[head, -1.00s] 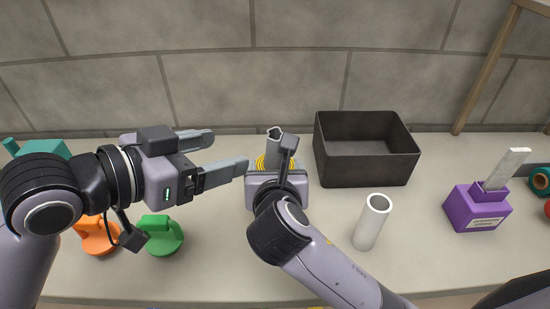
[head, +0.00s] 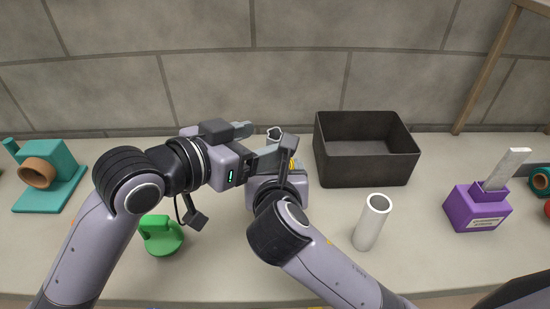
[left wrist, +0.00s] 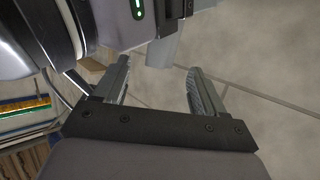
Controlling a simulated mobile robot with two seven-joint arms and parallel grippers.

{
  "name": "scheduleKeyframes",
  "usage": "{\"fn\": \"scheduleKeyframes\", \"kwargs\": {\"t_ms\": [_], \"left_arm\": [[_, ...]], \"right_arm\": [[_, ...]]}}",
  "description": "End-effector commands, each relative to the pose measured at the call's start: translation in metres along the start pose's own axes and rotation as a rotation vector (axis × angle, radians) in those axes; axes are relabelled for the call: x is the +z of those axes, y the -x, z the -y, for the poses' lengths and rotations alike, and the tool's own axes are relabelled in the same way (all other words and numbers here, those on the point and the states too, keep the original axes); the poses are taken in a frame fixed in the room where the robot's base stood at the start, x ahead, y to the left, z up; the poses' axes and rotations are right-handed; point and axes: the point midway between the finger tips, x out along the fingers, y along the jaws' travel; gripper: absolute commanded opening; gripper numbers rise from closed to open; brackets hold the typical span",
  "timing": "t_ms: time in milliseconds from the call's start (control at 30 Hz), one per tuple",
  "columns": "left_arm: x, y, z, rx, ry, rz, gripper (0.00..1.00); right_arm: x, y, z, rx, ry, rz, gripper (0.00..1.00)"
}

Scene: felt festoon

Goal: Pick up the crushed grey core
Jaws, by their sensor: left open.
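The crushed grey core (head: 274,133) shows only its dented open top, near the back of the bench. The rest of it is hidden behind my grippers. My left gripper (head: 264,142) is open, its fingertips reaching in from the left close to the core. Whether the core is fully between them I cannot tell. In the left wrist view the left fingers (left wrist: 158,66) stand apart. My right gripper is just in front of the core. Its wrist body covers its fingers, so its jaws cannot be made out.
A yellow striped thing (head: 293,164) peeks out beside my right gripper. A black open bin (head: 366,172) stands to the right. A white tube (head: 371,224) stands in front of it. A purple block (head: 477,208), a green piece (head: 161,237) and a teal stand (head: 62,160) are further off.

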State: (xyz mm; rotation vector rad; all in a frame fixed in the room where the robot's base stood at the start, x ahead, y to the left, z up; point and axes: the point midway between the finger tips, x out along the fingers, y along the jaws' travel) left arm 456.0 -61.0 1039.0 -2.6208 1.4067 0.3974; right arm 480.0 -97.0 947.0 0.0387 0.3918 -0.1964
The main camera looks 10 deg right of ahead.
Motion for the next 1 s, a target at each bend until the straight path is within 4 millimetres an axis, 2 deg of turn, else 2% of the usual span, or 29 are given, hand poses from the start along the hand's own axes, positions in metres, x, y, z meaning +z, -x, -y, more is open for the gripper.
{"fn": "scheduleKeyframes", "kwargs": {"t_ms": [200, 533, 567, 700, 767, 1000], "left_arm": [[-0.001, -0.025, 0.000, 0.000, 0.000, -0.001, 0.71], [0.000, -0.029, 0.000, 0.000, -0.001, 0.000, 0.71], [0.000, -0.029, 0.000, 0.000, -0.001, 0.000, 0.64], [0.000, -0.029, 0.000, 0.000, -0.001, 0.000, 0.19], [0.000, -0.029, 0.000, 0.000, -0.001, 0.000, 0.00], [-0.001, -0.029, 0.000, 0.000, -0.001, -0.001, 0.00]], "right_arm": [[0.000, 0.000, 0.000, -0.001, 0.000, 0.001, 0.39], [0.000, 0.000, 0.000, -0.001, 0.000, 0.001, 0.39], [0.000, 0.000, 0.000, -0.001, 0.000, 0.001, 0.39], [0.000, 0.000, 0.000, -0.001, 0.000, 0.001, 0.39], [0.000, 0.000, 0.000, -0.001, 0.000, 0.001, 0.39], [0.000, 0.000, 0.000, -0.001, 0.000, 0.001, 0.39]]}}
